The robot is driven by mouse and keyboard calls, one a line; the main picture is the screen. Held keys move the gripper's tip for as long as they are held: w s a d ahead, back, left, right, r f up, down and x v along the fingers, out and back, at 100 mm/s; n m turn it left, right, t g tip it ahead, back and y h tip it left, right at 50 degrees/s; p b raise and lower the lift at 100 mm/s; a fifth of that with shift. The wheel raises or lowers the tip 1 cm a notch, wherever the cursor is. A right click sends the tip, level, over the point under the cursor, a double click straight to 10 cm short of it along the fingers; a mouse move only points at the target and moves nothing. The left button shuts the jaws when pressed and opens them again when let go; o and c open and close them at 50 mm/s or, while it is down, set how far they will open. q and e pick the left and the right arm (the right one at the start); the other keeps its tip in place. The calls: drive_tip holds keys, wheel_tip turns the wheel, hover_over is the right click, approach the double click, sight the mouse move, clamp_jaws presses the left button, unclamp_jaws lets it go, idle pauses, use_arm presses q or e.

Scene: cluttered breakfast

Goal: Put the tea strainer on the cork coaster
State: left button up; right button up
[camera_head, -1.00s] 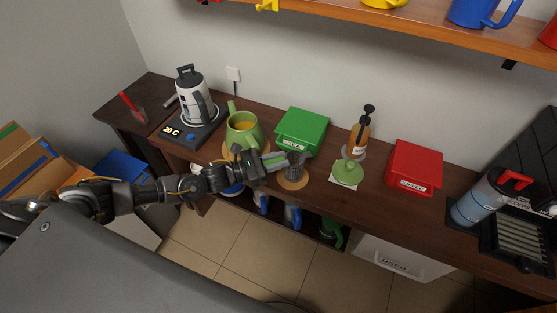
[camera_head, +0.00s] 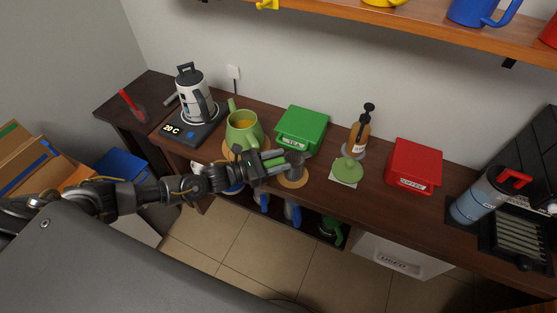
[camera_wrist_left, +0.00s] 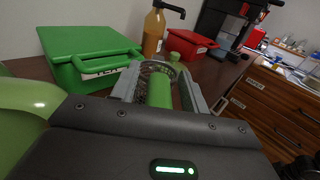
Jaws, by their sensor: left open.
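The tea strainer (camera_head: 297,163) is a grey mesh cup with a green handle. In the head view it appears to stand on the cork coaster (camera_head: 293,182), a round tan disc near the table's front edge. My left gripper (camera_head: 276,160) is just left of the mesh cup. In the left wrist view the strainer's green handle (camera_wrist_left: 160,90) lies between my open left fingers, with the mesh beyond it. Whether a finger touches the handle cannot be told. The strainer's underside is hidden in the wrist view. My right gripper is not in view.
A green mug (camera_head: 243,131) on another coaster stands close behind my left gripper. A green tea box (camera_head: 302,129) is behind the strainer. A green lid (camera_head: 347,171), a syrup bottle (camera_head: 359,134) and a red box (camera_head: 414,166) stand to the right. The wall shelf (camera_head: 420,24) overhangs the back.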

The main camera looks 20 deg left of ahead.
use_arm(q)
drive_tip(key=b+v, duration=0.3)
drive_tip(key=v, duration=0.9)
drive_tip(key=shift+d, duration=0.1)
